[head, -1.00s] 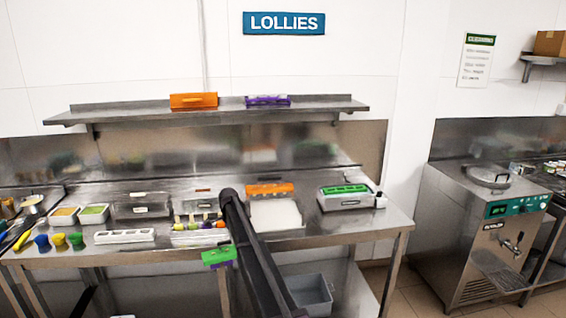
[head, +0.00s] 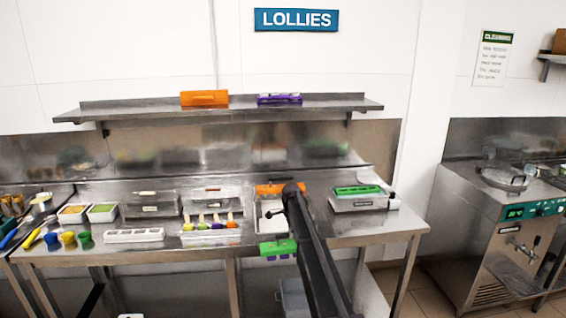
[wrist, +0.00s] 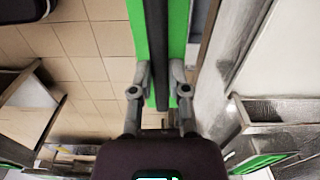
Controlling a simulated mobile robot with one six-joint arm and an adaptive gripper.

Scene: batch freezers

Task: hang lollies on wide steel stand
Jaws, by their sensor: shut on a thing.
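My gripper (wrist: 160,92) is shut on a green bar-shaped holder (head: 278,248). Small purple pieces hang under the holder in the head view. It is in front of the counter's front edge, right of centre. In the wrist view the green holder (wrist: 178,30) runs up from between the fingers, with a dark strip along its middle. Several coloured lollies with sticks (head: 212,226) are in a row on the counter to the left, at a clear or steel-looking piece. I cannot tell which item is the wide steel stand. My arm hides part of the counter.
On the counter (head: 160,249) are a white slotted tray (head: 134,235), coloured cups (head: 69,239), an orange mould (head: 268,189) behind a white tray, and a green-topped grey box (head: 358,203). A shelf (head: 225,110) hangs above. A grey bin (head: 291,297) is below.

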